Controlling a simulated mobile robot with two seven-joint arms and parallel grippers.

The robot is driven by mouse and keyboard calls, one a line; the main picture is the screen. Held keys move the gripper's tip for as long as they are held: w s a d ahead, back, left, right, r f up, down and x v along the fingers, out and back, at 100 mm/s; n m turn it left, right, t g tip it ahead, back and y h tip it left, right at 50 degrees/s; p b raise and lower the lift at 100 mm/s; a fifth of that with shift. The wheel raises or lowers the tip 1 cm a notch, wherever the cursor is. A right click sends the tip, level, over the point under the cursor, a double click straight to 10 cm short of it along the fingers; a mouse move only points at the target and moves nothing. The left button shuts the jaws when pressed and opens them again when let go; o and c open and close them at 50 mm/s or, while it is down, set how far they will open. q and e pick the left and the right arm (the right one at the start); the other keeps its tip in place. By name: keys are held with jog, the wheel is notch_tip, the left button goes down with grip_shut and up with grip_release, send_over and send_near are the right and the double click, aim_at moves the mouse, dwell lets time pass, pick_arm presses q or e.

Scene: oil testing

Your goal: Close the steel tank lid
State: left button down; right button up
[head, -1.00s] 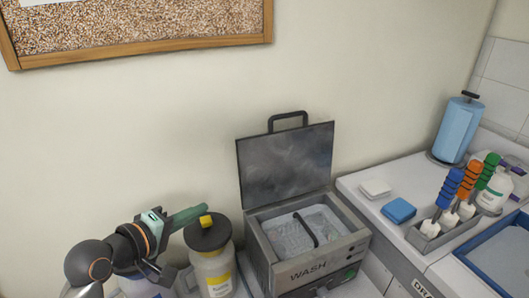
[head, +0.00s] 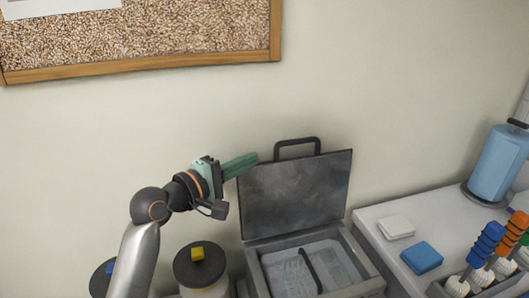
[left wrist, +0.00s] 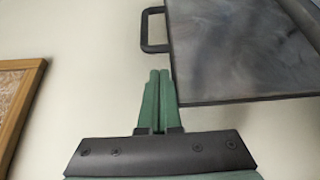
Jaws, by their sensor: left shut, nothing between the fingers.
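The steel tank (head: 365,287) stands against the wall, with a basket inside its open top. Its lid (head: 296,195) is raised upright at the back, and a dark handle (head: 297,142) sticks up from its upper edge. The lid (left wrist: 245,50) and handle (left wrist: 153,30) also show in the left wrist view. My left gripper (head: 250,160) is shut and empty, beside the lid's upper left corner. In the left wrist view, its fingertips (left wrist: 159,74) are close to the lid and just short of the handle; contact cannot be told. My right gripper is not in view.
Containers with dark lids (head: 199,262) stand left of the tank, below my left arm. On the right counter are a white block (head: 397,227), a blue sponge (head: 422,257), colored-handled brushes (head: 486,241) and a blue roll (head: 499,163). A cork board (head: 150,35) hangs above.

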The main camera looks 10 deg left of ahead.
aim_at(264, 154)
pick_arm(q)
jog(key=shift+x, duration=2.55)
jog(key=shift+s+d, duration=0.1)
